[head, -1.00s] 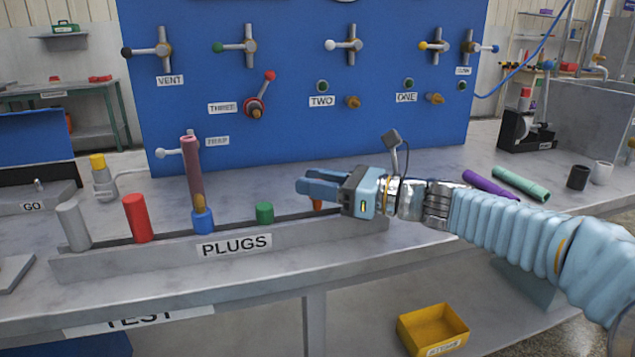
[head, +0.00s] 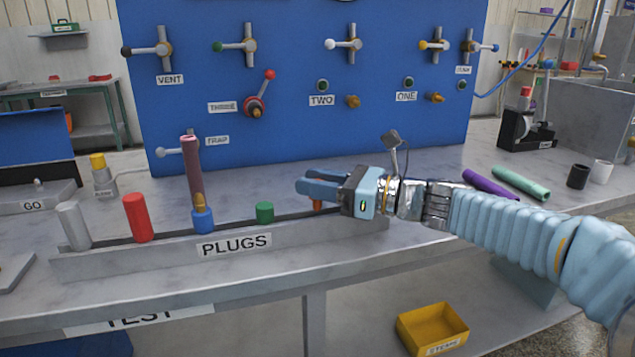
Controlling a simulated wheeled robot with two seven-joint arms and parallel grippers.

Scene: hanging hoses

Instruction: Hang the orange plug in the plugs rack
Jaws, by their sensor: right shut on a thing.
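The grey plugs rack (head: 140,261), labelled PLUGS, runs along the front of the bench. My right gripper (head: 314,187) is over the rack's right part, shut on the orange plug (head: 317,205). Only a small lower part of the plug shows beneath the fingers; the rest is hidden by them. The plug's lower end is at the level of the rack's slot, and I cannot tell if it touches the rack. My left gripper is not in view.
The rack also holds a grey plug (head: 73,226), a red plug (head: 137,218), a blue plug (head: 203,222) with a brownish hose (head: 193,170) above it, and a green plug (head: 265,213). A blue panel (head: 300,60) with valves stands behind. Purple (head: 489,184) and green (head: 520,183) tubes lie at right.

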